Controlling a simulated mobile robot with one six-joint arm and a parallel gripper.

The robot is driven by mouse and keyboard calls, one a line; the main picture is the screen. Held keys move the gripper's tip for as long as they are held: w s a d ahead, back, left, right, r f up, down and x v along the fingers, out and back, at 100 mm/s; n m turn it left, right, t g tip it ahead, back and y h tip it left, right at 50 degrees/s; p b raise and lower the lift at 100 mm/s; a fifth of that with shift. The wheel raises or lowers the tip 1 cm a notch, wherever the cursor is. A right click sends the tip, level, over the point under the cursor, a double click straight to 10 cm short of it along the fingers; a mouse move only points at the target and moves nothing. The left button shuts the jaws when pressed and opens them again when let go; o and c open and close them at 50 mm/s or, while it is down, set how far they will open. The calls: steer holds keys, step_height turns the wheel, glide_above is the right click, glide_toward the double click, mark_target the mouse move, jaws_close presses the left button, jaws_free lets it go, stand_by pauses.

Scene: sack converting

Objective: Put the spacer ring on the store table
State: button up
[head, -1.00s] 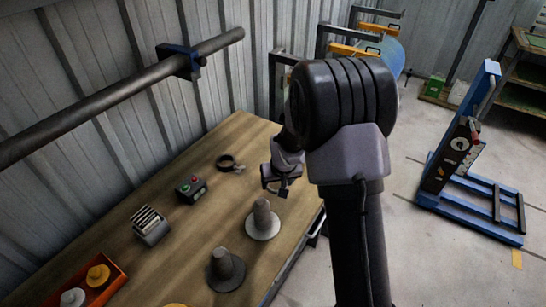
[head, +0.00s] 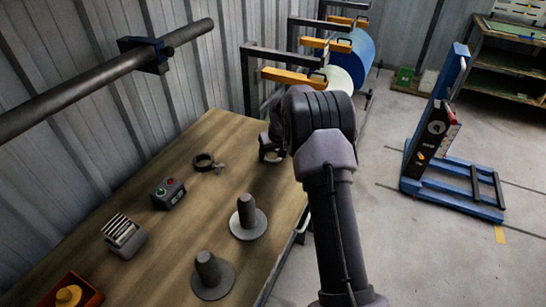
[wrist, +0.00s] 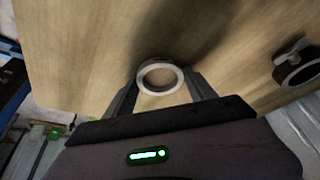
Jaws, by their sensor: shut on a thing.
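The spacer ring (wrist: 144,85) is a pale grey ring held between the two fingertips of my gripper (wrist: 160,80) in the wrist view. The wooden table (wrist: 90,50) lies beneath it; whether the ring touches the wood or hangs just above, I cannot tell. In the head view my gripper (head: 271,157) is over the far right end of the wooden table top (head: 225,130). The ring itself cannot be made out there. No label shows whether this is the store table.
On the table are a dark clamp collar (head: 204,161), a button box (head: 168,193), a slotted block (head: 123,236), two flanged grey posts (head: 248,218) (head: 211,275) and an orange bin (head: 85,292). A pipe (head: 90,85) crosses above. Roll racks (head: 335,60) stand behind; a blue lifter (head: 445,150) stands right.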

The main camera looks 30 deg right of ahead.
steer(key=shift+r, duration=0.2)
steer(key=shift+f, duration=0.15)
steer(key=o, duration=1.6)
